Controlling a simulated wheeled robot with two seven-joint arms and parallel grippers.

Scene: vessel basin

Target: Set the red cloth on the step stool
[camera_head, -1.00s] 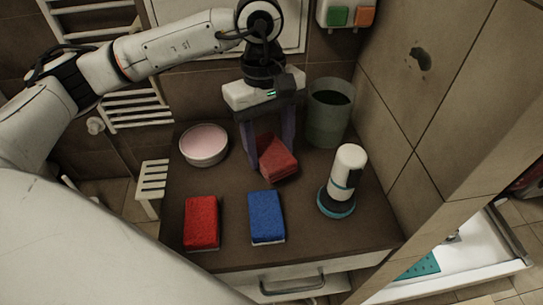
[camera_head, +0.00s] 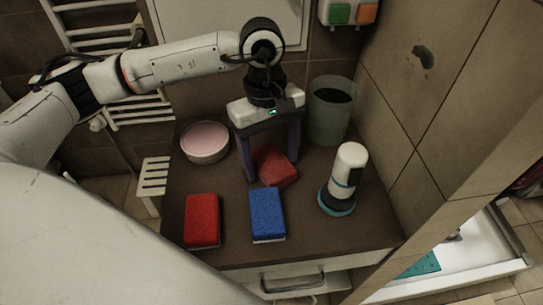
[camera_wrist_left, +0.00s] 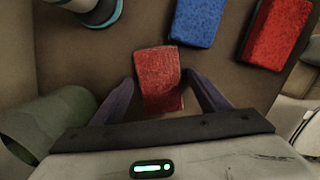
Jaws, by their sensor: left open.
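The red cloth (camera_head: 275,166) is a folded, faded-red piece on the brown counter, near its back middle. My left gripper (camera_head: 272,168) is open, with one purple finger on each side of the cloth. In the left wrist view the cloth (camera_wrist_left: 158,75) lies between the spread fingers (camera_wrist_left: 163,92), with a gap visible on each side. The step stool (camera_head: 153,177) is a pale slatted stool on the floor, left of the counter and lower than it. My right gripper is not in view.
A red sponge (camera_head: 202,220) and a blue sponge (camera_head: 266,213) lie at the counter front. A pink-filled bowl (camera_head: 205,142) stands left, a green-grey bin (camera_head: 330,112) behind right, and a white bottle with a blue base (camera_head: 345,175) at right.

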